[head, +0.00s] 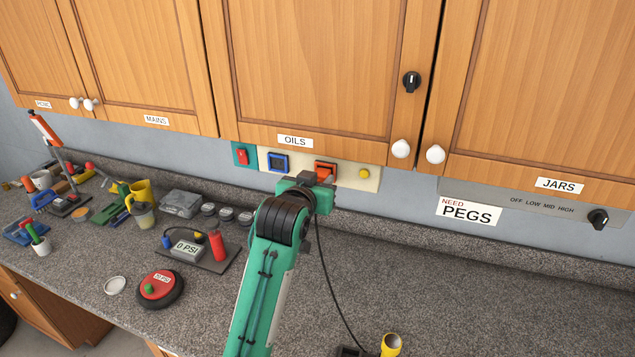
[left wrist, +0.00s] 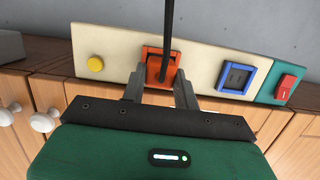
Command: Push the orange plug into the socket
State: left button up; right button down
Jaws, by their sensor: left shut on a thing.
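My left gripper (head: 310,185) reaches up to the cream wall panel (head: 352,184) under the cabinet. In the left wrist view its two fingers (left wrist: 160,84) are shut on the orange plug (left wrist: 157,74). The plug is at the front of the orange socket (left wrist: 147,54); whether it touches or sits inside cannot be told. A black cord (left wrist: 168,25) runs from the plug and hangs to the counter in the head view (head: 331,275). The orange socket also shows in the head view (head: 326,166), partly behind the gripper. My right gripper is not in view.
A blue socket (head: 278,162) and a red switch (head: 241,156) are left of the orange socket; a yellow button (head: 364,173) is right. Cabinet knobs (head: 401,148) project above. Tools and a gauge block (head: 187,249) stand on the left counter; the right counter is mostly clear.

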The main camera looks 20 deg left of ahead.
pick_arm(q)
jog(key=shift+w, duration=0.35)
jog(key=o, duration=1.2)
jog(key=shift+s+b, duration=0.35)
jog(key=shift+s, duration=0.15)
jog(key=s+r+b, duration=0.1)
jog(key=s, duration=0.3)
jog(key=s+r+b, duration=0.1)
jog(key=s+b, duration=0.1)
jog(key=s, duration=0.2)
jog(key=s+b, duration=0.1)
jog(key=s, duration=0.3)
jog(key=shift+s+a+r, duration=0.2)
jog(key=shift+s+r, duration=0.1)
jog(key=shift+r, duration=0.1)
